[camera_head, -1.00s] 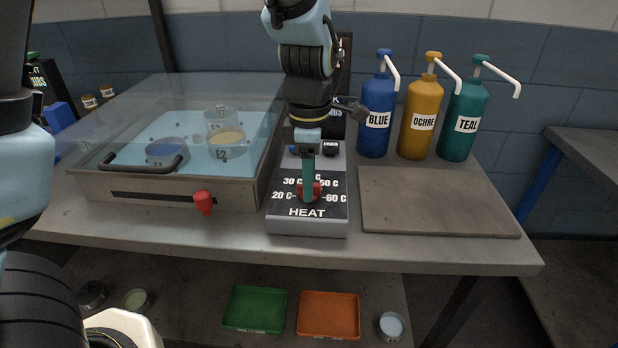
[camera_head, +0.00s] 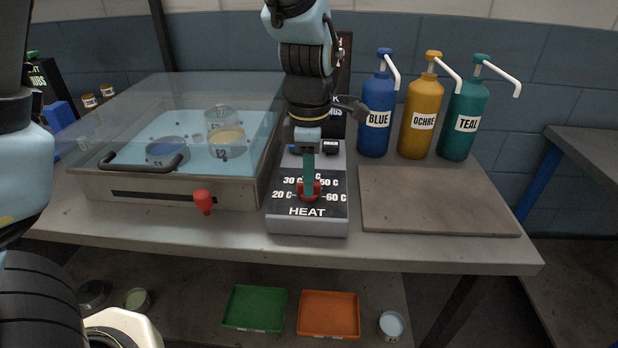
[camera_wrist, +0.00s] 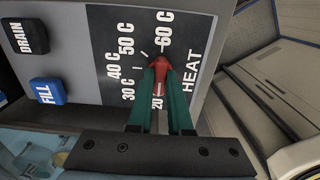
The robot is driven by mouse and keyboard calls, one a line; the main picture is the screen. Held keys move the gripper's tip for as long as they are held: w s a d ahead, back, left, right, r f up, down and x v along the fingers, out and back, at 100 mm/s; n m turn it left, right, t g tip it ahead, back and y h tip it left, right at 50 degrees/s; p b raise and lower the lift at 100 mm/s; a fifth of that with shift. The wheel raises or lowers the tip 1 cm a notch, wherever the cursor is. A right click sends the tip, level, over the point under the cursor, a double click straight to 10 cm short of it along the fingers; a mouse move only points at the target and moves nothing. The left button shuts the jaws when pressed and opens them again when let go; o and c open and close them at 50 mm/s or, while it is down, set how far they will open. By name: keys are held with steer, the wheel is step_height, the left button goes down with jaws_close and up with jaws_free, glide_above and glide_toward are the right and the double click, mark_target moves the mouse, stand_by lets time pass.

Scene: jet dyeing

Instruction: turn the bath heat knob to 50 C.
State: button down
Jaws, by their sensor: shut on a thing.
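The red heat knob (camera_head: 308,188) sits on the dark dial face of the control box (camera_head: 282,222), with marks from 20 C to 60 C around it. My gripper (camera_head: 308,184) points down over the box, its teal fingers closed on the knob. In the wrist view the fingers (camera_wrist: 160,88) lie on both sides of the red knob (camera_wrist: 158,64). The 30, 40, 50 and 60 C labels show clearly there, while the 20 label is partly hidden between the fingers. The fingers cover much of the knob, so I cannot tell its exact setting.
A clear-lidded bath (camera_head: 90,190) with blue liquid and labelled cups stands left of the box. The blue FILL button (camera_wrist: 47,91) and black DRAIN button (camera_wrist: 26,36) are on the box. Blue (camera_head: 376,115), ochre (camera_head: 419,122) and teal (camera_head: 465,120) pump bottles stand behind a bare board (camera_head: 435,205).

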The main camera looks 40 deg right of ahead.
steer(key=shift+m, duration=0.3)
steer(key=m+p, duration=0.1)
steer(key=m, duration=0.6)
steer(key=shift+p, duration=0.4)
steer(key=m, duration=1.3)
steer(key=shift+m+p, duration=0.4)
steer(key=m+p, duration=0.1)
steer(key=m, duration=0.4)
steer(key=shift+m, duration=0.3)
steer(key=c, duration=0.8)
jaws_free()
steer(key=shift+c, duration=0.2)
